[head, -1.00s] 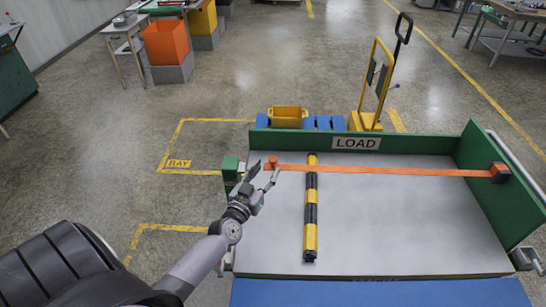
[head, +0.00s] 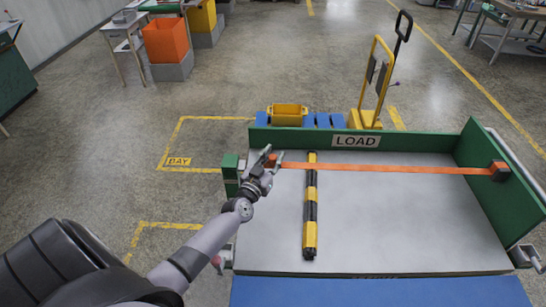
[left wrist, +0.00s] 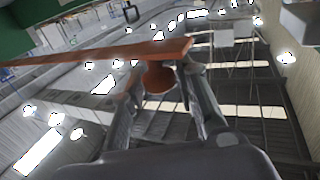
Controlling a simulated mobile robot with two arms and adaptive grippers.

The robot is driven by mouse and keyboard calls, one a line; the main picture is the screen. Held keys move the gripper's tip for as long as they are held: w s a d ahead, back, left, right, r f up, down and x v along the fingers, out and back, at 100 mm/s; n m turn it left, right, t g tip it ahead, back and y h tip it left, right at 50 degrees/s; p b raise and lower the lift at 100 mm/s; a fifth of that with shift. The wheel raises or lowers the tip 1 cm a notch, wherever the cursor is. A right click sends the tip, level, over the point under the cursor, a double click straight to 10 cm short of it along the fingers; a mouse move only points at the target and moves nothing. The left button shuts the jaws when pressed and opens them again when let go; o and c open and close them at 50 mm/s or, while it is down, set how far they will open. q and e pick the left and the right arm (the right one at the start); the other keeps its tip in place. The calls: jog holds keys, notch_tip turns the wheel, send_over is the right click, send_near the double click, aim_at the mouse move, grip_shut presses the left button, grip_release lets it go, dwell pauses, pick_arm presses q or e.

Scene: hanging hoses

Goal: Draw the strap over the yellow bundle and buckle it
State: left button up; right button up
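The yellow-and-black striped bundle (head: 311,210) lies lengthwise on the grey deck (head: 400,220). The orange strap (head: 400,169) runs from a dark block (head: 499,171) at the right wall across the bundle's far end to its left end, short of the green post (head: 230,170). My left gripper (head: 272,157) is at that left end, fingers spread. In the left wrist view the strap (left wrist: 100,57) crosses above, and a rounded orange knob (left wrist: 159,78) hangs between the fingers (left wrist: 162,85); a firm grip does not show. My right gripper is out of view.
The green back board (head: 420,142) with a LOAD sign and the green right wall (head: 490,185) border the deck. Grey fittings (head: 524,257) stick out at its right front corner. A yellow hand truck (head: 374,85) stands behind. The deck's middle is clear.

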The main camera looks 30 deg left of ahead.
pick_arm(q)
grip_shut()
dwell(0.3)
jog(key=s+a, duration=0.1)
jog(key=a, duration=0.1)
jog(key=s+a+b, duration=0.1)
jog(key=a, duration=0.1)
jog(key=shift+s+a, duration=0.1)
jog(key=shift+s, duration=0.2)
jog(key=shift+o, duration=2.1)
grip_release()
jog(key=shift+w+r, duration=0.1)
notch_tip(320, 180, up, 10)
jog(key=shift+o, duration=0.2)
